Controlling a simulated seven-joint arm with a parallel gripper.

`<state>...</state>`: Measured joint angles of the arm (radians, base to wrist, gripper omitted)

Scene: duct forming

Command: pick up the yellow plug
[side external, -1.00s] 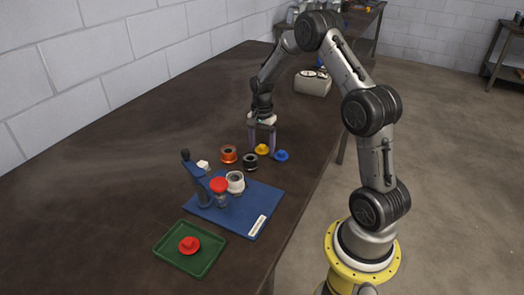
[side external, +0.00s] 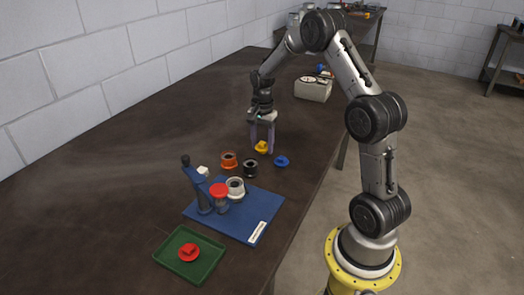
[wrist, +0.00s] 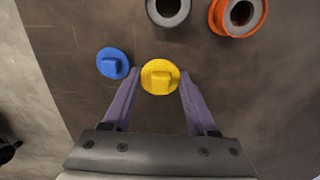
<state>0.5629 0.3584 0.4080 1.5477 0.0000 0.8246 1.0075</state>
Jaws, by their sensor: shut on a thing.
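The yellow plug (side external: 262,147) is a round disc with a raised grip on top. My gripper (side external: 262,151) is shut on it, one purple finger on each side. In the wrist view, the yellow plug (wrist: 160,77) sits between the tips of my gripper (wrist: 160,78). It looks slightly above the dark table in the side view; the exact gap is hard to tell. A blue plug (side external: 282,161) lies on the table just right of it. In the wrist view, the blue plug (wrist: 113,63) is left of the left finger.
A black ring (side external: 250,168) and an orange ring (side external: 228,160) stand nearby. A blue board (side external: 270,205) carries a white ring (side external: 236,187) and a blue fixture with a red top (side external: 219,190). A green tray (side external: 170,251) holds a red plug (side external: 188,251). The table's far left is clear.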

